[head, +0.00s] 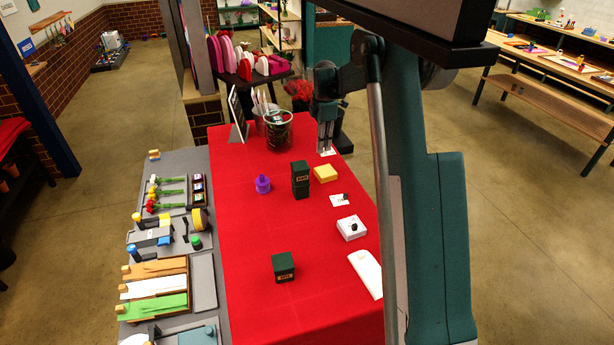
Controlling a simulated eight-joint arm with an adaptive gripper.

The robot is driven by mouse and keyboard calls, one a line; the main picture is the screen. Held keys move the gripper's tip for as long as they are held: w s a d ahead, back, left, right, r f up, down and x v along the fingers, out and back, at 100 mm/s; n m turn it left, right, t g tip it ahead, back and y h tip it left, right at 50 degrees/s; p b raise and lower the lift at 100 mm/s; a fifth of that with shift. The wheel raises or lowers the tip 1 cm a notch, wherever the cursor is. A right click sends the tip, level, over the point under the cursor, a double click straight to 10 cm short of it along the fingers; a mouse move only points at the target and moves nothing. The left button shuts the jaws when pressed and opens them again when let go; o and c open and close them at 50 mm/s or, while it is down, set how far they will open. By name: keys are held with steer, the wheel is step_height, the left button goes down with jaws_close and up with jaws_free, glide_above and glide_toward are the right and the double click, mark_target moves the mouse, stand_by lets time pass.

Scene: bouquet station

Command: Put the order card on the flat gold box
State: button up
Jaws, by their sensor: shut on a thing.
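My gripper (326,147) points down over the far right part of the red-covered table. It is shut on a small white card (328,153), which I take to be the order card; only a small part of it shows below the fingertips, and any print on it is too small to read. The flat gold box (325,174) lies on the red cloth just nearer than the card, and its top looks bare. I cannot tell how high the card is above the table.
Another white card (339,200) with a dark item and a white box (351,229) lie nearer.

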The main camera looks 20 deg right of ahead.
steer(key=shift+f, duration=3.15)
steer(key=shift+f, duration=0.1)
steer(key=shift+f+p, duration=0.3)
steer(key=shift+f, duration=1.45)
steer(key=shift+f, duration=0.15)
steer(key=o, duration=0.7)
step_height(320, 180, up, 12)
steer(key=shift+r, duration=0.15)
